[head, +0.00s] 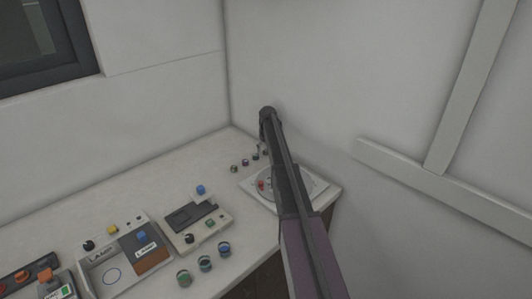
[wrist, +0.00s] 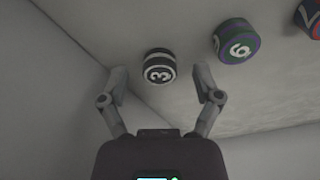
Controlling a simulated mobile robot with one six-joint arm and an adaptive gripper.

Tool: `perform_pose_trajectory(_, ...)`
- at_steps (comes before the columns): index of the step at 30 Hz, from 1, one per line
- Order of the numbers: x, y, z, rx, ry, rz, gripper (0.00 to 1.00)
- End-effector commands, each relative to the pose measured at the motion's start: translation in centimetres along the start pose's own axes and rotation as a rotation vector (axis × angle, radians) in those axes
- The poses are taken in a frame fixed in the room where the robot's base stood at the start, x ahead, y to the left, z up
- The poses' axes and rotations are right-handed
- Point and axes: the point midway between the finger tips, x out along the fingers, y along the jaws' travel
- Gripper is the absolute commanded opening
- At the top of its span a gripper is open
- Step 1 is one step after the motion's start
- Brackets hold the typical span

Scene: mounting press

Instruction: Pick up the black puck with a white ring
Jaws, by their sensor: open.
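In the wrist view, the black puck with a white ring (wrist: 157,68) stands on the pale counter, with a white 3 on its top face. My gripper (wrist: 160,80) is open and empty, with one finger on each side of the picture. The puck appears in the gap between the fingertips, slightly beyond them; no contact shows. In the head view, my gripper (head: 262,143) is at the back corner of the counter, above the far end of a row of small pucks. There the black puck is too small and partly covered to tell apart.
A green and purple puck marked 6 (wrist: 235,42) stands right of the black one, with a red and blue puck (wrist: 310,18) farther right. Walls rise close behind. A white round-plated device (head: 328,189) sits under my arm. Control panels (head: 196,222) and several jars stand in front.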

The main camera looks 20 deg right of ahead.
Motion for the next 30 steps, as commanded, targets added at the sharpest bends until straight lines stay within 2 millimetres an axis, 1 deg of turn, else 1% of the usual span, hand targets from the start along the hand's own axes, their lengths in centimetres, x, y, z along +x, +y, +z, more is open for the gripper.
perform_pose_trajectory(1,0.0,0.0,0.0,0.000,0.000,0.000,0.82)
perform_pose_trajectory(2,0.0,0.0,0.0,0.000,0.000,0.000,0.79)
perform_pose_trajectory(3,0.0,0.0,0.0,0.000,0.000,0.000,0.67)
perform_pose_trajectory(5,0.0,0.0,0.0,0.000,0.000,0.000,0.49)
perform_pose_trajectory(6,0.0,0.0,0.0,0.000,0.000,0.000,0.38)
perform_pose_trajectory(8,0.0,0.0,0.0,0.000,0.000,0.000,0.20)
perform_pose_trajectory(9,0.0,0.1,0.0,0.000,0.000,0.000,0.09)
perform_pose_trajectory(22,-0.1,0.1,0.0,0.001,0.000,0.000,0.08)
perform_pose_trajectory(30,-1.2,0.1,-0.1,0.001,0.000,0.000,0.08)
